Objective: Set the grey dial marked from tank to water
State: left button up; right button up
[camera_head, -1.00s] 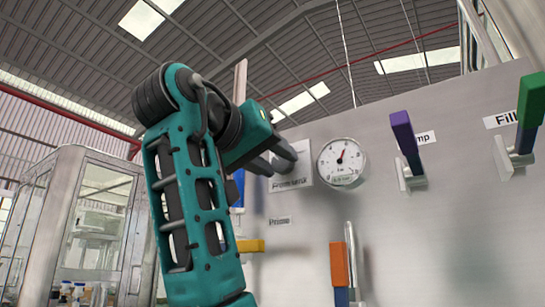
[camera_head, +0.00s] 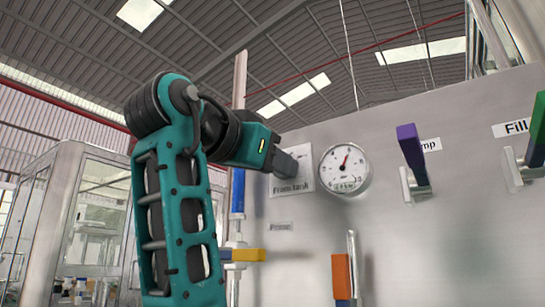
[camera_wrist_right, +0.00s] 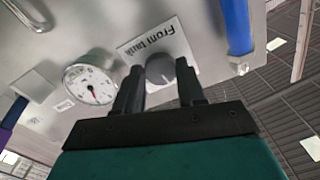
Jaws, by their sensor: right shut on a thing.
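The grey dial (camera_wrist_right: 159,69) is on a white plate marked "From tank" (camera_wrist_right: 178,38) on the grey panel, in the right wrist view. The plate also shows in the head view (camera_head: 304,182), with the dial mostly hidden behind the fingers. My right gripper (camera_head: 287,166) is at the dial, one finger on each side, shut on it. In the right wrist view the fingers (camera_wrist_right: 160,78) rise towards the dial's two sides. My left gripper is not in view.
A round gauge (camera_head: 344,168) is just right of the dial plate. Purple (camera_head: 411,147), green (camera_head: 537,130), orange (camera_head: 341,276) and yellow (camera_head: 249,255) handles stand out from the panel (camera_head: 460,230). A blue-sleeved pipe (camera_head: 238,192) runs close to the gripper.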

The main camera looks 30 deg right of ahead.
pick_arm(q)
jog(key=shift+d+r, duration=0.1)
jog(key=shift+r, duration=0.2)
pick_arm(e)
jog(key=shift+r+m, duration=0.1)
jog(key=shift+m, duration=0.5)
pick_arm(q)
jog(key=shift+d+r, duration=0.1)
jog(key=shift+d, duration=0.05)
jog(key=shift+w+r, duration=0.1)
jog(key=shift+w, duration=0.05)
pick_arm(e)
jog(key=o, duration=1.1)
jog(key=shift+c, duration=0.2)
